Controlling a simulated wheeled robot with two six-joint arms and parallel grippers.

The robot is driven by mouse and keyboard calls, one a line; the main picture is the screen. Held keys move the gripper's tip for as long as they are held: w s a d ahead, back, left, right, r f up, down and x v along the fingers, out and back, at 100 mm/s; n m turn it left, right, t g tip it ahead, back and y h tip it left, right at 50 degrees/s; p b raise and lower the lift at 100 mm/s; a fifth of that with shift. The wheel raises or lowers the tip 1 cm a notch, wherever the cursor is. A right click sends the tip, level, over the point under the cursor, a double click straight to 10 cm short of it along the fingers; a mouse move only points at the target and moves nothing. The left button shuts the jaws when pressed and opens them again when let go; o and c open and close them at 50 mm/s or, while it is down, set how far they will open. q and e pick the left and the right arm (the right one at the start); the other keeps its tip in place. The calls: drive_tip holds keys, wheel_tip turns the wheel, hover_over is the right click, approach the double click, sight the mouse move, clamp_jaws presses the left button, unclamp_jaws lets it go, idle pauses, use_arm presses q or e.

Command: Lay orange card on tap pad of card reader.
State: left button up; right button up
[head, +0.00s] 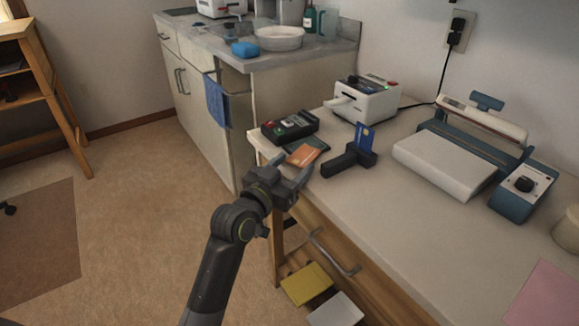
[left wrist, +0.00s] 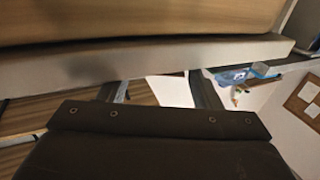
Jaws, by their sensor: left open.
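The orange card (head: 303,156) lies flat near the left front corner of the table, over a dark flat thing that I cannot make out. A black card reader (head: 289,126) with small lit or coloured spots sits just behind it. I cannot tell whether the card touches the reader. My left gripper (head: 289,178) is open and empty at the table's front edge, just in front of the card. In the left wrist view, its two fingers (left wrist: 160,88) stand apart with nothing between them. My right gripper is not in view.
Behind are a white machine (head: 364,100) and a blue-and-white press (head: 455,155). The table edge and drawer handle (head: 335,253) are close to my arm. The table's front middle is clear.

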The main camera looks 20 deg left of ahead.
use_arm(q)
drive_tip(key=shift+f+g+p, duration=0.3)
drive_tip(key=shift+s, duration=0.3)
drive_tip(key=p+v, duration=0.1)
drive_tip(key=v, duration=0.9)
drive_tip(key=s+a+f+n+g+y, duration=0.15)
drive_tip(key=s+f+g, duration=0.35)
drive_tip(key=f, duration=0.7)
drive_tip(key=s+a+f+n+g+y, duration=0.1)
drive_tip(key=s+a+f+g+y, duration=0.2)
drive_tip(key=s+f, duration=0.65)
drive_tip(key=s+a+f+n+g, duration=0.1)
drive_tip(key=s+f+n+g, duration=0.1)
drive_tip(key=s+f+g, duration=0.5)
drive_tip(key=s+f, duration=0.6)
drive_tip(key=s, duration=0.2)
drive_tip(key=shift+a, duration=0.35)
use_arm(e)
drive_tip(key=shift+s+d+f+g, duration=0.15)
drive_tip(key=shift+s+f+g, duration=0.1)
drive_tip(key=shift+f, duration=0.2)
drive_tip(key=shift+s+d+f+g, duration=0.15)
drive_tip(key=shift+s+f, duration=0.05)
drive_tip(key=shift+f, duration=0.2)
use_arm(q)
drive_tip(key=shift+w+f, duration=0.1)
drive_tip(key=shift+w, duration=0.05)
drive_tip(key=shift+g+p, duration=0.3)
drive_tip(key=shift+p, duration=0.1)
